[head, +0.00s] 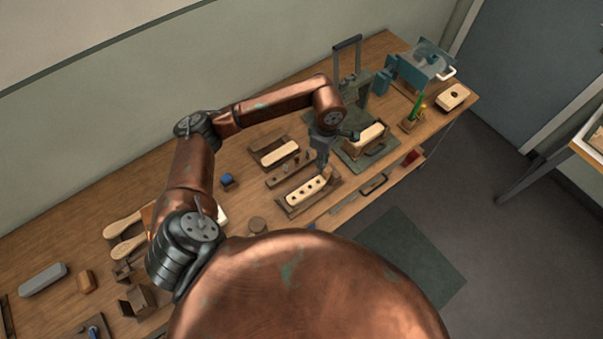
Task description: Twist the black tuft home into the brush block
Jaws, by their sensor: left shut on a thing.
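The pale wooden brush block (309,190) lies in a brown holder on the bench, with a row of dark spots along its top. My left gripper (323,164) points down at the far right end of this block. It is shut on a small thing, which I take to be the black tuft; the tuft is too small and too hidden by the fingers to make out. I cannot tell whether it touches the block. My right gripper is not in view.
A wooden rack (291,170) with small pegs and another pale block (280,153) lie left of the gripper.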

